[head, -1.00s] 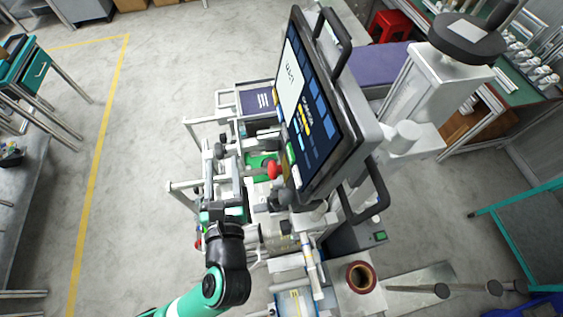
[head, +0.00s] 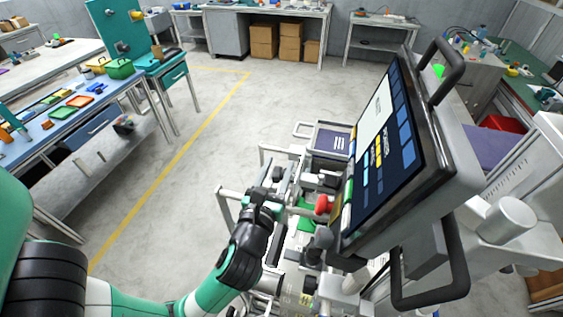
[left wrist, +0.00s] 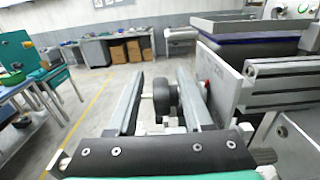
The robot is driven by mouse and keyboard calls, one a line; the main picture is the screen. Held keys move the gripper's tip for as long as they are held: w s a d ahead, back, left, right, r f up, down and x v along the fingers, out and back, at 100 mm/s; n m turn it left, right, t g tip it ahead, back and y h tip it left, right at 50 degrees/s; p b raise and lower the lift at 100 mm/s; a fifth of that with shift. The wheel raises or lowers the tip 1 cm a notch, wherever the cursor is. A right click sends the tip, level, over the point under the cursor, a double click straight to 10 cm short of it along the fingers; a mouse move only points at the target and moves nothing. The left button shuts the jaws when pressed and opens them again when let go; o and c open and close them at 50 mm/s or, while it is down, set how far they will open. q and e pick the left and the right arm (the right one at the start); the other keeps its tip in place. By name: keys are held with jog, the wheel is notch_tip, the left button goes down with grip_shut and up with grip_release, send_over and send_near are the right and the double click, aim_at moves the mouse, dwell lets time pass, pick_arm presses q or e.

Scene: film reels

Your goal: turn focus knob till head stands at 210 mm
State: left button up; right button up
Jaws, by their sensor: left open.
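In the left wrist view a round black knob (left wrist: 164,98) stands on edge between the two long fingers of my left gripper (left wrist: 158,80). The knob is closer to the right finger, and a gap shows on its left. I cannot tell whether it touches a finger. In the head view my left gripper (head: 276,176) is open at the left side of the white-framed machine (head: 228,205). The tilted screen (head: 385,150) shows a white panel and blue and yellow fields, with text too small to read. No head position can be read. My right gripper is not in view.
A red knob (head: 323,205) and a dark ball-shaped handle (head: 322,238) stand right of my left gripper. A grey plate (left wrist: 222,85) stands right of the black knob. A blue-topped workbench (head: 60,125) is at the left. The floor between is clear.

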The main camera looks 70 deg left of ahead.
aim_at(281, 171)
pick_arm(q)
jog(key=shift+x, duration=1.3)
jog(key=shift+w+d, duration=0.1)
grip_shut()
jog(key=shift+d+f+g+h+p, duration=0.1)
jog(key=shift+f+g+h+p, duration=0.8)
jog(key=shift+p, duration=4.1)
jog(key=shift+f+g+h+p, duration=0.1)
jog(key=shift+g+h+p, duration=1.6)
jog(key=shift+p, duration=3.3)
jog(key=shift+d+f+g+h+p, duration=0.1)
jog(key=shift+f+g+h+p, duration=0.45)
jog(key=shift+h+p, duration=2.85)
jog(key=y+p, duration=0.3)
jog(key=shift+g, duration=0.25)
